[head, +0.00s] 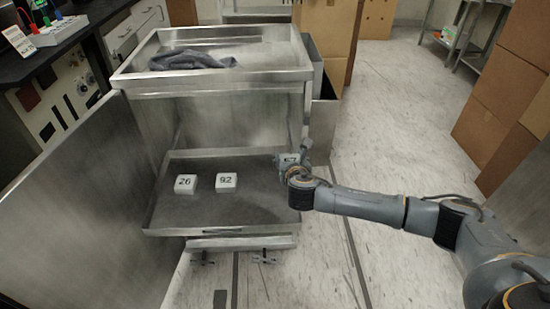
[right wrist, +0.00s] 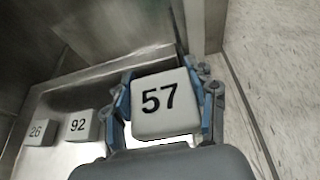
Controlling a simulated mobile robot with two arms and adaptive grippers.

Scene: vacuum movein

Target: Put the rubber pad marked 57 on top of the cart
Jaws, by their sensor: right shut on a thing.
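The rubber pad marked 57 (right wrist: 165,104) is a white block with black digits, held between the blue-sided fingers of my right gripper (right wrist: 165,88) in the right wrist view. In the head view my right gripper (head: 290,160) is at the right edge of the cart's lower shelf, and the pad cannot be made out there. The metal cart (head: 215,84) has a tray-like top with a raised rim and a lower shelf (head: 225,215). My left gripper does not show.
A dark grey cloth (head: 190,61) lies on the cart top; its front part is bare. Pads marked 26 (head: 185,185) and 92 (head: 226,182) sit on the lower shelf. Cardboard boxes (head: 325,30) stand behind the cart. A metal panel (head: 85,205) is at left.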

